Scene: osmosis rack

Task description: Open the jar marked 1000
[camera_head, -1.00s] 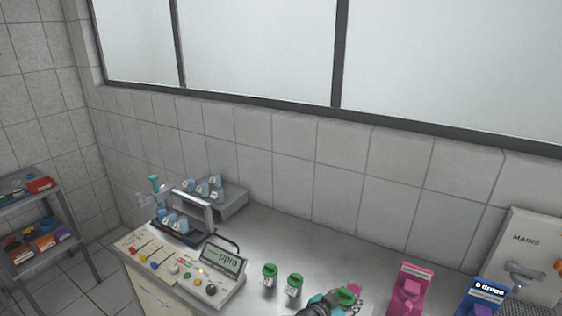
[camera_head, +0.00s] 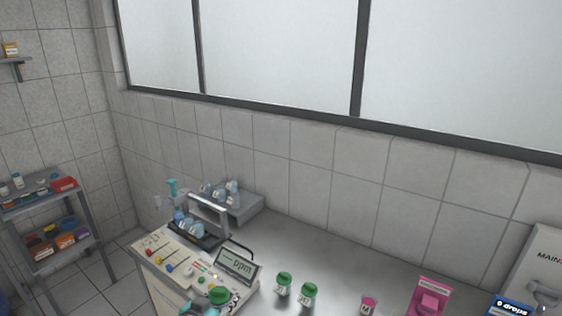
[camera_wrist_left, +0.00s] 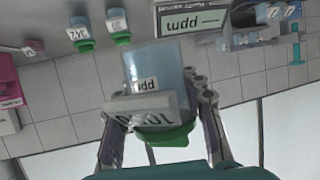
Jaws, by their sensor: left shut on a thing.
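A jar (camera_wrist_left: 158,68) with a pale blue body and a green lid (camera_wrist_left: 160,138) sits between the fingers of my left gripper (camera_wrist_left: 160,112) in the left wrist view. Its label is upside down there and appears to read 1000 ppm. The gripper is shut on it, and the lid is on, at the palm end. In the head view the green lid (camera_head: 219,296) shows at the bottom edge, in front of the meter panel; the jar body is mostly hidden. My right gripper is not in view.
Two other green-lidded jars (camera_head: 283,284) (camera_head: 308,294) stand on the steel counter (camera_head: 310,250). A meter with a ppm display (camera_head: 238,265) is at left. A small pink cup (camera_head: 369,304), a pink carton (camera_head: 429,298) and a blue carton (camera_head: 511,307) are at right.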

